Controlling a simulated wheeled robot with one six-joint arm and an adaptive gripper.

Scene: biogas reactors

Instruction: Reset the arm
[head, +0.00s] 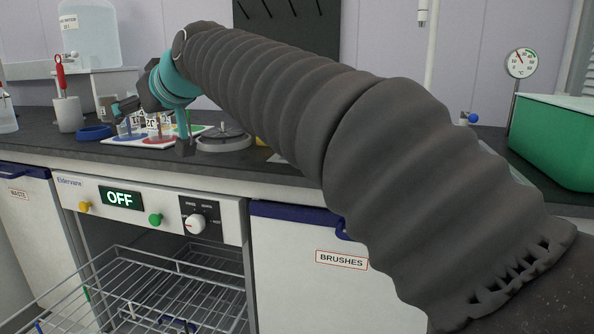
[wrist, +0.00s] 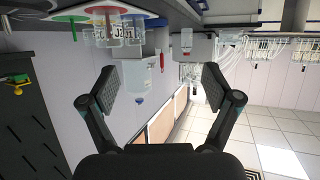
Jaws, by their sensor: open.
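My arm, in a ribbed dark grey sleeve, reaches across the head view from lower right to upper left. Its teal wrist is above the counter (head: 50,141) at the back left. My gripper (head: 126,106) shows small and partly hidden there, beyond the wrist. In the wrist view my gripper (wrist: 155,92) has its two dark fingers spread wide apart, with nothing between the pads.
The labelled jars stand on a white mat with coloured spots near my wrist, beside a round grey plate (head: 223,139) and a blue ring (head: 94,132). A washer (head: 150,215) reads OFF, its wire rack (head: 150,290) pulled out. A green bin (head: 555,140) is at right.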

